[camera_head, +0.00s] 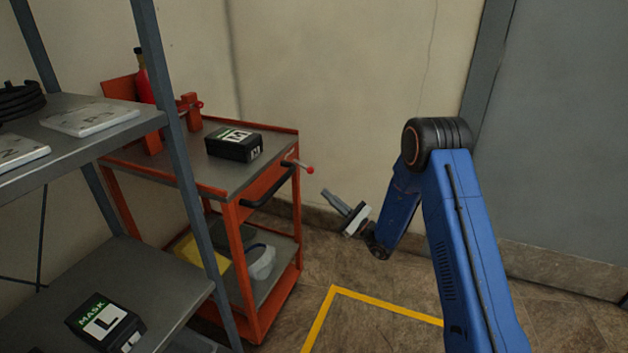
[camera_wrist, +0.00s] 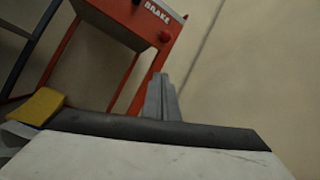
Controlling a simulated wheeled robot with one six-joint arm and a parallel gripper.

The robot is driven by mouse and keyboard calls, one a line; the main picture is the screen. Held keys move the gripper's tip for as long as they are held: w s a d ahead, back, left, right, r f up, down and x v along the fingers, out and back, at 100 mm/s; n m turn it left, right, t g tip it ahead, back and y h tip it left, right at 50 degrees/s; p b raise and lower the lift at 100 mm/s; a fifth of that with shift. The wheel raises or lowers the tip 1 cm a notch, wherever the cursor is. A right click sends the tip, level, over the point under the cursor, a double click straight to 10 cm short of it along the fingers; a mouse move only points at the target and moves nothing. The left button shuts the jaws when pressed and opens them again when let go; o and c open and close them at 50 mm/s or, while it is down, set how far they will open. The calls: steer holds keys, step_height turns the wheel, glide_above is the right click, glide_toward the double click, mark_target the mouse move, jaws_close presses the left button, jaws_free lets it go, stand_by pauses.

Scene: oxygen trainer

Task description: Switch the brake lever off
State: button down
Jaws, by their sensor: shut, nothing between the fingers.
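The brake lever (camera_head: 297,165) is a thin metal rod with a red ball knob (camera_head: 310,170). It sticks out from the right end of the orange cart's front, just below the top. In the wrist view the red knob (camera_wrist: 165,36) shows near a white BRAKE label (camera_wrist: 157,12) on the cart. My gripper (camera_head: 325,194) is shut and empty, to the right of and below the knob in the head view, apart from it. In the wrist view its closed fingers (camera_wrist: 160,80) point up toward the cart, below the knob. The lever's exact setting cannot be told.
The orange cart (camera_head: 285,220) has a dark handle (camera_head: 268,190) left of the lever, and a black box (camera_head: 234,144) on top. A grey shelf rack (camera_head: 165,110) stands at left. Floor right of the cart is clear, with yellow tape (camera_head: 385,305).

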mark_target(303, 166)
steer(key=shift+w+d+f, duration=0.1)
steer(key=shift+f, duration=0.15)
steer(key=x, duration=0.9)
steer(key=shift+w+r, duration=0.15)
steer(key=shift+s+d+r, duration=0.25)
steer(key=shift+s+r, duration=0.35)
steer(key=shift+r, duration=0.1)
steer(key=shift+s+d+r, duration=0.3)
steer(key=shift+s+r, duration=0.3)
steer(key=shift+r, duration=0.05)
steer(key=shift+d+r+h, duration=0.1)
steer(key=shift+h, duration=0.2)
steer(key=shift+r, duration=0.1)
